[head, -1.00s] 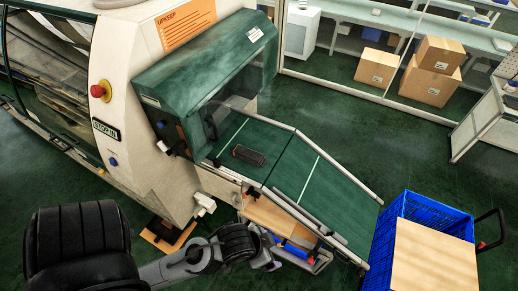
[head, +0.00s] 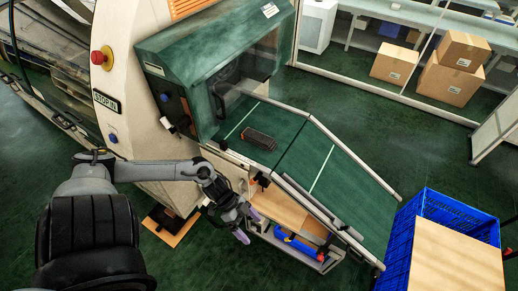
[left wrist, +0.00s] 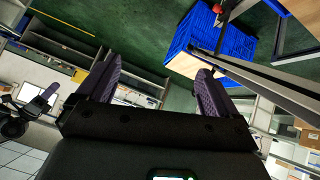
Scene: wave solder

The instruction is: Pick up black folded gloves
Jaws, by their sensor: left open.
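I cannot pick out black folded gloves with certainty. A dark, flat oblong item (head: 259,139) lies on the green outfeed belt (head: 290,155) of the machine, too small to tell what it is. A dark item (head: 262,182) also shows at the wooden shelf (head: 275,204) under the belt. My left gripper (head: 247,224) is open and empty beside the front left of that shelf, below belt level. Its two purple-padded fingers stand apart in the left wrist view (left wrist: 158,88), with nothing between them. My right gripper is not in view.
The machine's cream housing (head: 130,60) stands to the left, with a red knob (head: 102,57). The belt's metal side rail (head: 310,205) rises beside my gripper. A blue crate (head: 400,245) with a wooden board stands at the right. Cardboard boxes (head: 450,68) are behind.

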